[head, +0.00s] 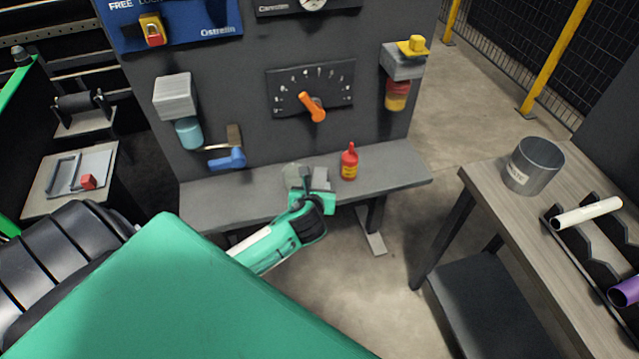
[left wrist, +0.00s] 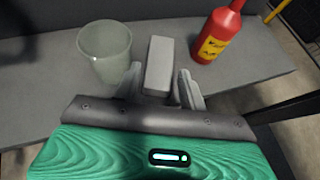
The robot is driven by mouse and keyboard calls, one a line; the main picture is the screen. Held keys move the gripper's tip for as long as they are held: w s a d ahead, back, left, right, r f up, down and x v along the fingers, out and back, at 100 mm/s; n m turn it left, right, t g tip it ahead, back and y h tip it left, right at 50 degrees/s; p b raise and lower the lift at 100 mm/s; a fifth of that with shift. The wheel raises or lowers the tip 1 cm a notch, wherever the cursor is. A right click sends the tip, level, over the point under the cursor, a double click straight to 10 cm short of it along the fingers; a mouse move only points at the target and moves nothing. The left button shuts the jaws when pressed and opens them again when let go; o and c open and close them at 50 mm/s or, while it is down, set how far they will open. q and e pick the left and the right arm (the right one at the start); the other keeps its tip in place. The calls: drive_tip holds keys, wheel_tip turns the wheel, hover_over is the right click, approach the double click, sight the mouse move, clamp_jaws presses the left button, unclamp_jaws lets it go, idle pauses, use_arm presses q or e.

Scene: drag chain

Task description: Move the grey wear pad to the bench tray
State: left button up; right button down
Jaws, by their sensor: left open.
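The grey wear pad appears to be the pale grey block (left wrist: 159,62) on the shelf in the left wrist view; it also shows in the head view (head: 320,177). My left gripper (left wrist: 160,90) is open, with one finger on each side of the block's near end. Small gaps seem to show beside the block, and contact cannot be told. In the head view my left gripper (head: 311,190) is at the shelf's front edge. A flat grey tray (head: 62,178) with a red block in it lies on a bench at the left. My right gripper is not in view.
A translucent cup (left wrist: 104,50) stands left of the block and a red bottle (head: 349,162) stands right of it. The shelf (head: 235,200) is clear further left. A dark panel with a dial (head: 312,88) rises behind. A table with a metal can (head: 533,165) stands at right.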

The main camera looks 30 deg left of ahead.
sight(319, 182)
use_arm(q)
drive_tip(key=shift+f+x, duration=0.15)
drive_tip(key=shift+x, duration=1.2)
drive_tip(key=shift+f+x, duration=0.2)
drive_tip(key=shift+x, duration=1.15)
drive_tip(key=shift+s+d, duration=0.15)
drive_tip(key=shift+d, duration=0.05)
drive_tip(key=shift+c, duration=0.4)
clamp_jaws()
drive_tip(key=shift+r, duration=0.15)
